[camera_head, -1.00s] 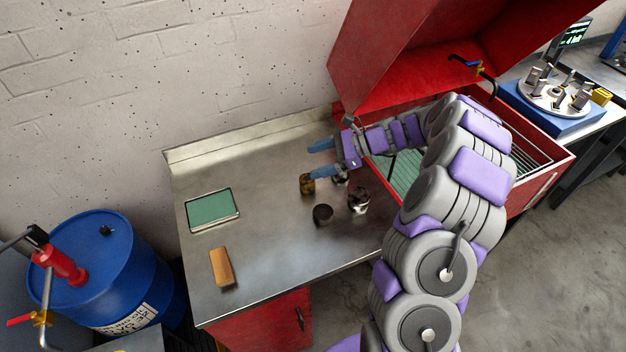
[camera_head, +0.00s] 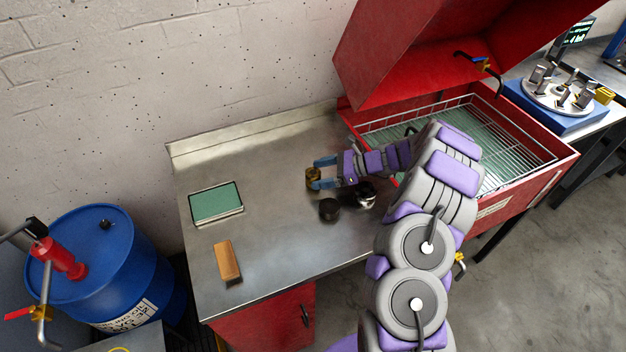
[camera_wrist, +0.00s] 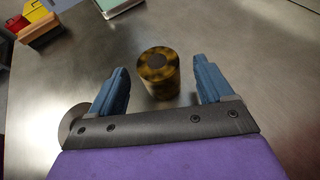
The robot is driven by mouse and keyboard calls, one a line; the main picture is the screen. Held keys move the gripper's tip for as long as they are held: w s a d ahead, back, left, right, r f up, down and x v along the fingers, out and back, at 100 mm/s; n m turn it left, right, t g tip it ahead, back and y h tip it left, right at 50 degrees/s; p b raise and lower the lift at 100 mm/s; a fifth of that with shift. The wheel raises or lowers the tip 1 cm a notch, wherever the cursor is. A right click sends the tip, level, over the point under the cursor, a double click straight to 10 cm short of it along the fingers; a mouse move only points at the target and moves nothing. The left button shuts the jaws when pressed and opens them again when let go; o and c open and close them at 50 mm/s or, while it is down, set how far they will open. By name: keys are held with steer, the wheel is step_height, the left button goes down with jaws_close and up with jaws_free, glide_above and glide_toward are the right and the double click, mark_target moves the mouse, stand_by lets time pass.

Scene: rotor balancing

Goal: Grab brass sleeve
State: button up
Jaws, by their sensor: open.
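The brass sleeve (camera_head: 313,179), a short upright cylinder with mottled brown and gold sides, stands on the steel bench. In the wrist view the sleeve (camera_wrist: 158,73) lies just ahead of my gripper, centred between its two blue fingers. My gripper (camera_head: 322,172) is low over the bench, its fingers pointing left at the sleeve. In the wrist view my gripper (camera_wrist: 160,88) is open, with a gap on both sides of the sleeve. The sleeve's far side is hidden.
A dark cylinder (camera_head: 329,209) and a shiny metal part (camera_head: 365,196) stand close to my gripper on the near side. A green-topped box (camera_head: 216,203) and an orange block (camera_head: 227,262) lie left on the bench (camera_head: 275,245). An open red washer (camera_head: 540,180) stands right.

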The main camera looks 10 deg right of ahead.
mark_target(307, 176)
steer(key=shift+a+f, duration=0.15)
steer(key=shift+a, duration=0.5)
steer(key=shift+w+a+f+b, duration=0.25)
steer(key=shift+a+f+b, duration=0.05)
steer(key=shift+a+f, duration=0.15)
steer(key=shift+w+a+f+b, duration=0.25)
steer(key=shift+a+f+b, duration=0.05)
steer(key=shift+a, duration=0.15)
steer(key=shift+w+a+f, duration=0.1)
steer(key=shift+a+f, duration=0.05)
steer(key=shift+a, duration=0.45)
steer(key=shift+c, duration=0.4)
steer(key=shift+a, duration=0.15)
steer(key=shift+c, duration=0.6)
steer(key=c, duration=0.3)
steer(key=shift+d, duration=0.4)
steer(key=c, duration=0.6)
steer(key=shift+a, duration=0.1)
steer(key=shift+c, duration=1.3)
steer(key=shift+a, duration=0.1)
steer(key=shift+r, duration=0.2)
